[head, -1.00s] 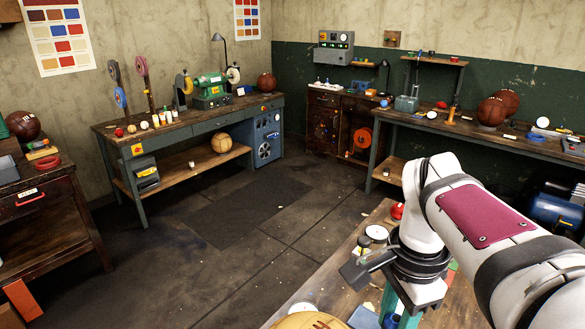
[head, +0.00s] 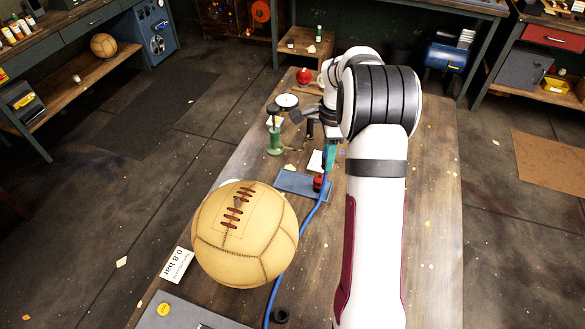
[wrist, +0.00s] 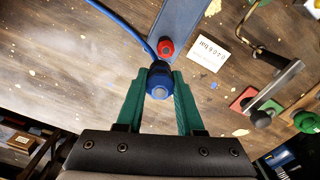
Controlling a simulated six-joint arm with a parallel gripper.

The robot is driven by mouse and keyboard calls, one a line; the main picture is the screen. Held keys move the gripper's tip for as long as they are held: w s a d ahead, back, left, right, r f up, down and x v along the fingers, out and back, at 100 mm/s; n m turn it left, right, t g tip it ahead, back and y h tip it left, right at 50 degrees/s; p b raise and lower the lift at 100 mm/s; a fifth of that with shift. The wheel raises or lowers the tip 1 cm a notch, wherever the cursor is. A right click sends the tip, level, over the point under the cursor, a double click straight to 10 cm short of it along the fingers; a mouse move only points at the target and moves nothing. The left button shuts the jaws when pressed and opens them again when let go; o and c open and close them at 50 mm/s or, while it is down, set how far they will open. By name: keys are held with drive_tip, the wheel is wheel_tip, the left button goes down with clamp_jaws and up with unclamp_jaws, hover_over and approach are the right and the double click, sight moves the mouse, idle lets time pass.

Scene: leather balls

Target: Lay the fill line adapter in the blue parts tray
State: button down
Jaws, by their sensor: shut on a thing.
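The fill line adapter appears to be the blue fitting (wrist: 159,80) on the end of a blue hose (wrist: 130,22). My gripper (wrist: 158,74) has its green fingers shut on it. In the head view my gripper (head: 328,158) is over the table, close by the far right end of the blue parts tray (head: 292,180). The hose (head: 303,222) runs from there past the ball to the near edge. The flat slate-blue tray also shows in the wrist view (wrist: 185,22), ahead of the fingers. A red-topped piece (wrist: 166,46) is at its near end. The fitting's height is unclear.
A tan laced ball (head: 245,235) stands left of the hose. A green stand (head: 275,140), a white-topped tin (head: 287,101) and a red ball (head: 304,76) are beyond the tray. A white card (wrist: 222,53) lies beside the tray. The table's right side (head: 435,220) is clear.

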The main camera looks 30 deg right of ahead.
drive_tip(key=w+a+f, duration=0.6)
drive_tip(key=w+a, duration=0.1)
drive_tip(key=shift+w+f, duration=0.15)
drive_tip(key=shift+w, duration=0.15)
drive_tip(key=shift+w+a+f, duration=0.1)
drive_tip(key=shift+f, duration=2.1)
drive_tip(key=c, duration=0.5)
unclamp_jaws()
drive_tip(key=shift+c, duration=0.2)
